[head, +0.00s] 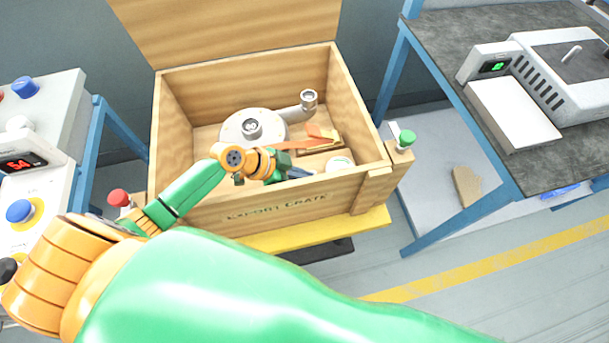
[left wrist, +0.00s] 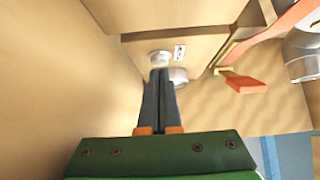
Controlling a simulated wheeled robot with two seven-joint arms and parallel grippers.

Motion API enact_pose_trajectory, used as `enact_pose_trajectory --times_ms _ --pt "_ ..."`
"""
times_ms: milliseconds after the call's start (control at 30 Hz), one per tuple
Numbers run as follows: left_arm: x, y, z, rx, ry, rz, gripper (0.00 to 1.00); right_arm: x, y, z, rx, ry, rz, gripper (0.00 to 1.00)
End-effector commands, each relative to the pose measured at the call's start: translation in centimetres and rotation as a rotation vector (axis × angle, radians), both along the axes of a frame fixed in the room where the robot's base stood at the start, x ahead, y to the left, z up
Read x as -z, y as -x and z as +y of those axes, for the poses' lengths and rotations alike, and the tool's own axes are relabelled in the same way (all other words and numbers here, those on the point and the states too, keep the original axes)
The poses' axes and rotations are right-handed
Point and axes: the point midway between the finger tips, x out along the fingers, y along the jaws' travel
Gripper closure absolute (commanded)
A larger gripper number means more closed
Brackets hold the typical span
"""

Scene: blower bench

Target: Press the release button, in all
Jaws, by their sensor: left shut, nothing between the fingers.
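An open wooden crate (head: 290,205) marked EXPORT CRATE holds a round grey blower (head: 250,127) with an outlet pipe. My left gripper (head: 300,173) is inside the crate near its front wall. In the left wrist view its two dark fingers (left wrist: 160,75) are shut and empty, their tips close to a small round pale button (left wrist: 160,58) beside a small label plate (left wrist: 180,52). I cannot tell whether the tips touch it, or whether it is the release button. A round metal piece (left wrist: 178,76) lies partly behind the fingers. My right gripper is not in view.
A red knob (head: 119,198) and a green knob (head: 407,138) stand at the crate's front corners. An orange strip (head: 300,144) and a white-topped round thing (head: 340,163) are inside. Benches flank the crate; the left carries a red-display device (head: 22,164), the right a scale (head: 510,112).

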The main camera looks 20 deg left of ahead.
Motion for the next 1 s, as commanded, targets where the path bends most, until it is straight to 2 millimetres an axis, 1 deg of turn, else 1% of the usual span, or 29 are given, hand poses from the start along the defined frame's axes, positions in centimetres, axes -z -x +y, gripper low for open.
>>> enact_pose_trajectory --times_ms 100,367,433,533,600,667,867,967,1000 --pt "0.4 0.0 0.0 0.000 0.000 0.000 1.00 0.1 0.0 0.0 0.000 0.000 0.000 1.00" --pt "0.4 0.0 0.0 0.000 0.000 0.000 1.00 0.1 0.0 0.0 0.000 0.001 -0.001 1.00" --pt "0.9 0.0 0.0 0.001 0.000 -0.001 1.00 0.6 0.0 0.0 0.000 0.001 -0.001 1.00" --pt "2.2 0.0 0.0 0.001 -0.001 -0.002 1.00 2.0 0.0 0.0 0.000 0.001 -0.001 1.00" --pt "2.6 0.0 0.1 0.001 -0.002 -0.001 1.00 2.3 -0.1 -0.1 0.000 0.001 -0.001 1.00" --pt "2.3 0.1 0.1 0.001 -0.002 0.002 1.00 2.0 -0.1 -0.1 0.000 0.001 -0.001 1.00" --pt "2.5 0.3 0.0 0.004 -0.004 0.010 1.00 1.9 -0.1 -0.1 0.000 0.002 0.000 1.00" --pt "1.5 0.3 -0.2 0.003 -0.003 0.009 1.00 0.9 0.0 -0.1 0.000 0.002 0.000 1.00" --pt "0.7 0.2 -0.3 0.003 -0.002 0.006 1.00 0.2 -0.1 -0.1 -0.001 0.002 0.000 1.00"
